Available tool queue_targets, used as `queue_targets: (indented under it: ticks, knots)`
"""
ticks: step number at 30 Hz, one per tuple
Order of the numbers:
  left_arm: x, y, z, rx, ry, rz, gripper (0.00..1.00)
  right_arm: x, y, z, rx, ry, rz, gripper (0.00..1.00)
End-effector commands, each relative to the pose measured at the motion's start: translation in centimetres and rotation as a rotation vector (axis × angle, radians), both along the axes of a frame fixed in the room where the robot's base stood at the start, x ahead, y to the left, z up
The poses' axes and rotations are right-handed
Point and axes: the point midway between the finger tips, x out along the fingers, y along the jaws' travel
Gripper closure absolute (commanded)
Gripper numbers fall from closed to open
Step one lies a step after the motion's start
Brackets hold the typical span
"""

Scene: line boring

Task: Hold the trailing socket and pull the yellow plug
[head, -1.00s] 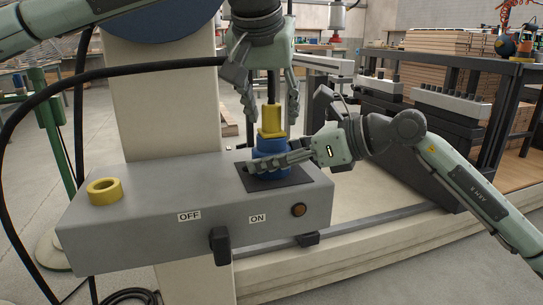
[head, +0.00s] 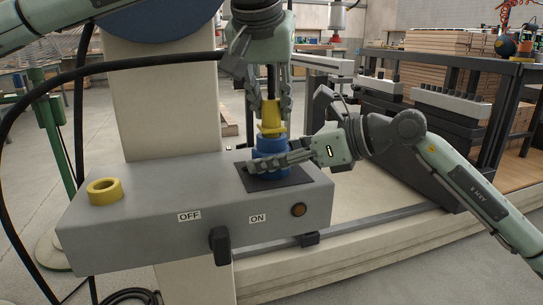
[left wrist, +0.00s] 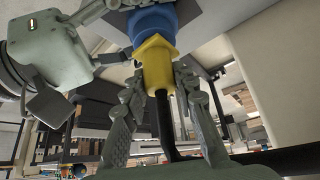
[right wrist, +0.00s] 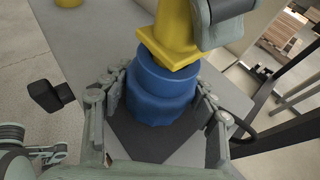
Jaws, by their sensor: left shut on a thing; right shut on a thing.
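The yellow plug (head: 271,116) stands upright at the top of the blue socket (head: 270,146), with a black cable rising from it. My left gripper (head: 271,106) comes from above and is shut on the plug; its fingers flank the plug in the left wrist view (left wrist: 157,66). My right gripper (head: 268,158) reaches in from the right and is shut around the blue socket. Its two fingers show on either side of the socket in the right wrist view (right wrist: 160,93). Whether the plug's pins are still inside the socket is hidden.
The socket stands on a dark plate (head: 293,184) on a grey control box (head: 145,208) with OFF and ON labels. A yellow ring (head: 105,191) lies at the box's left. A thick black cable (head: 150,63) arcs at left.

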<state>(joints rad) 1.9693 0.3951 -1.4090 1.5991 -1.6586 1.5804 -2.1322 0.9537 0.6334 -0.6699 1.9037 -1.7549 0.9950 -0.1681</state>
Motion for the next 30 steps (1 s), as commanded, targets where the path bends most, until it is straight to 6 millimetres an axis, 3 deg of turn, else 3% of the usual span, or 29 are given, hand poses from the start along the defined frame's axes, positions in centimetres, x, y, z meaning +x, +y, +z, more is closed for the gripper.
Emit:
queue_targets:
  ticks: [22, 30]
  knots:
    - [0.0, 0.0, 2.8, -0.001, -0.002, 0.001, 1.00, 0.0, 0.0, -0.1, -0.001, 0.000, 0.000, 0.76]
    - [0.0, 0.0, 3.0, -0.001, -0.001, -0.001, 1.00, 0.0, 0.0, 0.0, -0.001, 0.000, 0.000, 0.76]
